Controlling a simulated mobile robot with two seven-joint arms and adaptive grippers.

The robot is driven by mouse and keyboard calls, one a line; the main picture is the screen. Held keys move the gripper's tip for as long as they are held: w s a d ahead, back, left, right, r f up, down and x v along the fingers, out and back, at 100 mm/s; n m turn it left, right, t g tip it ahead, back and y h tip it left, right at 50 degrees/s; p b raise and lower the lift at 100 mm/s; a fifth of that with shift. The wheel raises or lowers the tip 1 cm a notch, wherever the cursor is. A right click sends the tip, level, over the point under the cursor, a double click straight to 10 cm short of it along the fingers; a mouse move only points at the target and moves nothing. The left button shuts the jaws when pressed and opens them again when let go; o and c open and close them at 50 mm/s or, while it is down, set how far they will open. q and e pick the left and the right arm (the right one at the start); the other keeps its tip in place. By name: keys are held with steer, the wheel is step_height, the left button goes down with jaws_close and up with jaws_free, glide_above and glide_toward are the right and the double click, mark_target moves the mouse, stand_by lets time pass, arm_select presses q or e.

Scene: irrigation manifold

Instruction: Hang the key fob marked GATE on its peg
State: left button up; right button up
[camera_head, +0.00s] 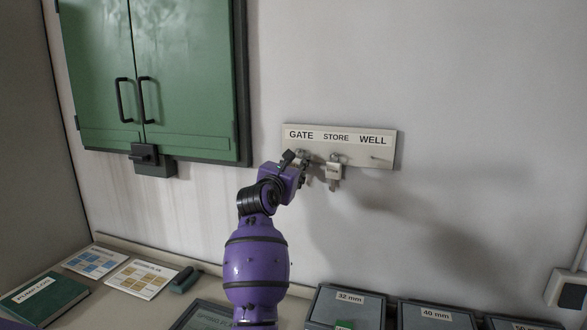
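A pale peg board (350,152) on the wall carries the labels GATE, STORE and WELL. My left gripper (303,160) is at the board, just under the word GATE, and its hand covers the GATE peg. A small pale grey piece (309,179) shows just below the fingers; it may be part of a key fob, but its marking is not readable. I cannot tell whether the fingers are shut on it. A pale fob with a key (334,171) hangs under STORE, close to the right of the gripper. The WELL peg (379,157) is bare. My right gripper is out of view.
A green cabinet (180,60) with black handles and a dark latch box (153,161) is on the wall at left. Below are a green book (42,297), cards, and grey bins (345,308) marked by size. The wall right of the board is clear.

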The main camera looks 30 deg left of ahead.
arm_select(q)
steer(key=o, duration=0.5)
steer(key=shift+c, duration=0.2)
steer(key=shift+s, duration=0.1)
steer(key=v, duration=1.1)
steer(key=shift+s, duration=0.4)
steer(key=shift+f, duration=0.15)
